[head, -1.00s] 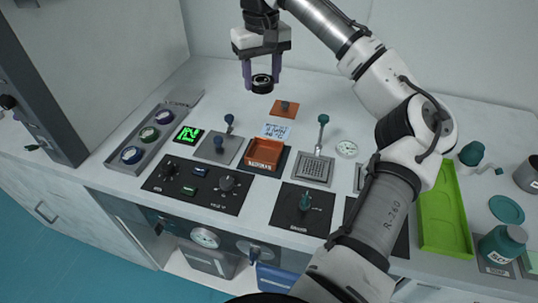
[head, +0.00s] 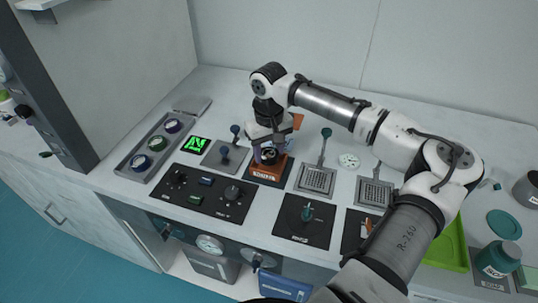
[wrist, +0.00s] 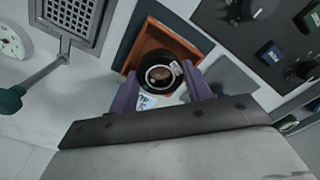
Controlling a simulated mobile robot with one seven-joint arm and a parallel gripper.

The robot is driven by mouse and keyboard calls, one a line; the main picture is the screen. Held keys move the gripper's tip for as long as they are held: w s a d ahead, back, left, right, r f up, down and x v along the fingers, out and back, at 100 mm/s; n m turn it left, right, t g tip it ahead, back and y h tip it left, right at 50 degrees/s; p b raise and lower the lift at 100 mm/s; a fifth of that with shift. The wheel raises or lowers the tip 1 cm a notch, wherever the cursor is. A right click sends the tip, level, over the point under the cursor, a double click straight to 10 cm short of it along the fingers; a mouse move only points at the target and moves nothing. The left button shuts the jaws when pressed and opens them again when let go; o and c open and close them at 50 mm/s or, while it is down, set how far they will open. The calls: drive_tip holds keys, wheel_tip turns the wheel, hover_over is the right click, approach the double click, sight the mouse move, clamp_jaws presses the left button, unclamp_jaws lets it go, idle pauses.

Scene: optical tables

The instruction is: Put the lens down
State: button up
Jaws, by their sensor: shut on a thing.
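My gripper (head: 270,156) is shut on a black-rimmed lens (head: 269,154). In the wrist view the lens (wrist: 160,74) sits between the two purple fingers, with a small label on its rim. My gripper is over an orange-brown square tray (head: 262,173) on a dark base. In the wrist view the tray (wrist: 148,42) lies directly behind the lens, and its walls show around part of it. I cannot tell whether the lens touches the tray floor.
A grey rack (head: 135,163) with several ringed lenses stands to the left. A black knob panel (head: 205,193) is in front. A perforated plate with a lever (head: 316,179) is right of the tray. A green tray (head: 452,248) is farther right.

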sight(269, 153)
drive_tip(key=shift+f, duration=1.45)
drive_tip(key=shift+f, duration=0.15)
drive_tip(key=o, duration=0.8)
wheel_tip(269, 153, up, 12)
drive_tip(key=b, duration=0.1)
drive_tip(key=shift+r+b, duration=0.2)
drive_tip(key=shift+b, duration=0.15)
